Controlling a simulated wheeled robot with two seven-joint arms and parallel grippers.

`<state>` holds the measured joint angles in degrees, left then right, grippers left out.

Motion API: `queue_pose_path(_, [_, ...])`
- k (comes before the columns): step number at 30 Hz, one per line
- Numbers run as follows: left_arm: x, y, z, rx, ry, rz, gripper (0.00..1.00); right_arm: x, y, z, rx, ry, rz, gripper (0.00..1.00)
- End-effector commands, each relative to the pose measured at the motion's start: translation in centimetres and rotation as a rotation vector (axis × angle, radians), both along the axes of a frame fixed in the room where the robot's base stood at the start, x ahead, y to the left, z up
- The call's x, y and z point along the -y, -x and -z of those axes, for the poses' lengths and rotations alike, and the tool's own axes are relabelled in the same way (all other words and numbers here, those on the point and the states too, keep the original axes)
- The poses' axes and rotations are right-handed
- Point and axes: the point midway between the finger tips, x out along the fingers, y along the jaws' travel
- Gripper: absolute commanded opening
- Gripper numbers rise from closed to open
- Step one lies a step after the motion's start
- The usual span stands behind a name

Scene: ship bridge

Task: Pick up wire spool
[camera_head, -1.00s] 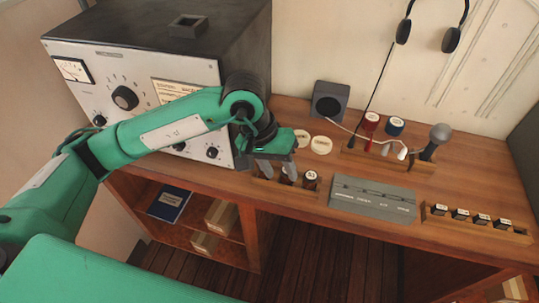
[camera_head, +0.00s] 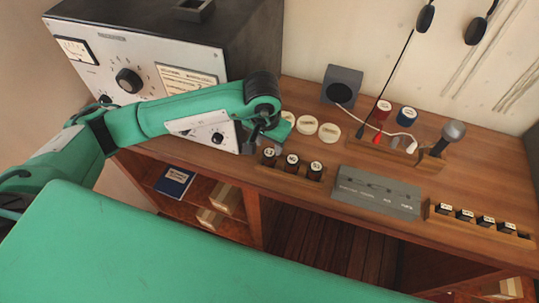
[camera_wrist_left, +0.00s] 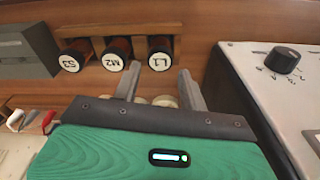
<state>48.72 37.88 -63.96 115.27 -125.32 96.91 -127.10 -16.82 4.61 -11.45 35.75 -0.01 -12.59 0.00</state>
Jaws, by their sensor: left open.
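A red-topped spool-like cylinder (camera_head: 382,110) and a blue-topped one (camera_head: 405,117) stand at the back of the wooden desk in the head view; either may be the wire spool. My left gripper (camera_head: 279,147) is beside the radio, near the rack's left end. Its fingers (camera_wrist_left: 159,84) are apart and hold nothing visible. Its tips are mostly hidden in the head view. My right gripper is not in view.
The big radio (camera_head: 150,50) stands close left of my left gripper. Cream discs (camera_head: 329,132) lie behind the rack. A grey box (camera_head: 375,192), a small rack of black blocks (camera_head: 475,218), a speaker (camera_head: 342,86) and a microphone (camera_head: 452,135) occupy the desk.

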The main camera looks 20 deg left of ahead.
Motion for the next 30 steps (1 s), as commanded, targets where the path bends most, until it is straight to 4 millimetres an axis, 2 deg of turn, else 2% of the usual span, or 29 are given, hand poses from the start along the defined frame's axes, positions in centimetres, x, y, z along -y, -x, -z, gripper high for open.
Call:
queue_pose_path(3, [0.0,0.1,0.5,-0.005,0.0,0.0,0.43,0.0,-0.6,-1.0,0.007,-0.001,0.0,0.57])
queue_pose_path(9, [0.1,0.1,2.6,-0.005,0.0,0.0,0.43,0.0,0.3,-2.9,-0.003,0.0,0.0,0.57])
queue_pose_path(15, [0.1,-0.3,4.8,-0.003,0.0,0.0,0.43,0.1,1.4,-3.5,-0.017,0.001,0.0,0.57])
queue_pose_path(23, [0.1,-0.4,5.1,0.0,0.001,0.0,0.43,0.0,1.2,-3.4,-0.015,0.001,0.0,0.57])
queue_pose_path(28, [0.1,-0.3,5.1,0.0,0.001,0.0,0.12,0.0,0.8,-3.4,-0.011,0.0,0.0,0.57])
queue_pose_path(30, [0.1,-0.3,5.1,0.0,0.001,0.0,0.09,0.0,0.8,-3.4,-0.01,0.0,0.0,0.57])
